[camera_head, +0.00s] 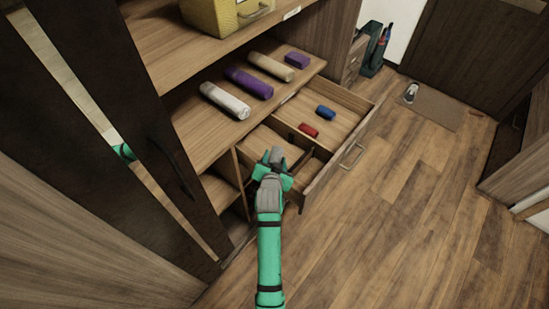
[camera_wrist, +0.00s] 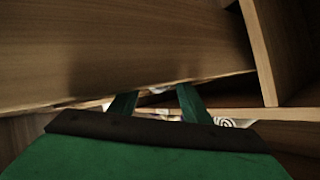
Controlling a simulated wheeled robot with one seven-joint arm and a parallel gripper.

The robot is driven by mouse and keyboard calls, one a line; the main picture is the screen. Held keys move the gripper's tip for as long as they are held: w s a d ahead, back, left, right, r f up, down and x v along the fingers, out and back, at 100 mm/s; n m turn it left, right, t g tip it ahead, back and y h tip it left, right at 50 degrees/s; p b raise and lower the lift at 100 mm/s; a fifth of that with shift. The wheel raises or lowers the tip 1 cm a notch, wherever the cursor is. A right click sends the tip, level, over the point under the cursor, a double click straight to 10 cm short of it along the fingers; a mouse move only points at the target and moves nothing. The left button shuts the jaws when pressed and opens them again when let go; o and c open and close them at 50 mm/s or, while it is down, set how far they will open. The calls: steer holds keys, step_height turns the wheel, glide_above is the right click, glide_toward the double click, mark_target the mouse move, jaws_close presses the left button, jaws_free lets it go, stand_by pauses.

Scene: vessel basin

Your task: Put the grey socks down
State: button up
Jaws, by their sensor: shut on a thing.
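My gripper (camera_head: 273,170) is shut on the grey socks (camera_head: 276,155), a small grey roll showing between and beyond the green fingers. It is over the left part of the open drawer (camera_head: 352,150), near its front left corner; the height above the drawer floor is hard to tell. In the wrist view my gripper (camera_wrist: 157,103) shows two green fingers, with only a small pale patch visible between the tips. My gripper and arm hide part of the drawer's left compartment.
A red roll (camera_head: 308,130) and a blue roll (camera_head: 325,113) lie in the drawer's right compartment. The shelf above holds a white roll (camera_head: 225,101), a purple roll (camera_head: 249,83), a beige roll (camera_head: 270,67) and a purple folded item (camera_head: 297,60).

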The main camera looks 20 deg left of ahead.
steer(key=shift+f, duration=0.25)
steer(key=o, duration=0.8)
steer(key=shift+r, duration=0.1)
steer(key=shift+r, duration=0.15)
steer(key=v, duration=1.2)
steer(key=shift+r, duration=0.4)
steer(key=shift+a, duration=0.1)
